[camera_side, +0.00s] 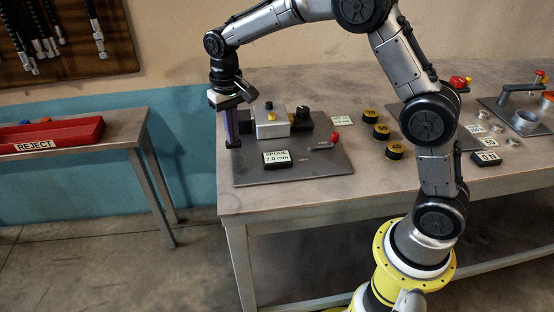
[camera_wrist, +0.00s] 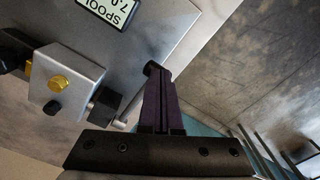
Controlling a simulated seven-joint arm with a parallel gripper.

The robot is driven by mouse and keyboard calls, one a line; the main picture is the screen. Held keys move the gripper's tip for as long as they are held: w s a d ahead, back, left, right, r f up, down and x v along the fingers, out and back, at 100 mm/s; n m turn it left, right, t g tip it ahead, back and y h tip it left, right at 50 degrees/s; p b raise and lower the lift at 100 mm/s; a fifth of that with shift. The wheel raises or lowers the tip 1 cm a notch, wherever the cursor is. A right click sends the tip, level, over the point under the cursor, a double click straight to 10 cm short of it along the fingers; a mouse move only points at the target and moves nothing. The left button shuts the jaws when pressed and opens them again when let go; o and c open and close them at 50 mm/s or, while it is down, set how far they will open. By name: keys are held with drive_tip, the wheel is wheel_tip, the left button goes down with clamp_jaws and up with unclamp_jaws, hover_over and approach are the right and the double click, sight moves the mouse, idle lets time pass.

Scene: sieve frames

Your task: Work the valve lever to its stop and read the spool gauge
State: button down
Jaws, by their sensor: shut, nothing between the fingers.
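The valve block (camera_side: 271,122) is a pale box with a yellow button on top, on a grey plate (camera_side: 300,173); it also shows in the wrist view (camera_wrist: 65,84). A metal rod with a black knob (camera_wrist: 152,68), apparently the valve lever, sticks out from the block's end. The spool gauge (camera_side: 277,158) lies in front and reads 7.0 mm; part of it shows in the wrist view (camera_wrist: 108,10). My gripper (camera_side: 233,146) points down at the plate's left edge, its purple fingers (camera_wrist: 161,72) shut and empty beside the black knob. I cannot tell whether they touch it.
Several black-and-yellow discs (camera_side: 381,132) stand further right. A red REJECT tray (camera_side: 60,136) sits on a separate bench, across a gap at left.

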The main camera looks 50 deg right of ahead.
drive_tip(key=shift+f, duration=0.35)
drive_tip(key=shift+r, duration=1.7)
drive_tip(key=shift+w+d+r, duration=0.1)
drive_tip(key=shift+r, duration=0.65)
drive_tip(key=shift+w+d+r, duration=0.1)
drive_tip(key=shift+r, duration=0.65)
drive_tip(key=r, duration=0.1)
drive_tip(key=w+d+r, duration=0.1)
drive_tip(key=r, duration=0.1)
drive_tip(key=shift+w+r, duration=0.1)
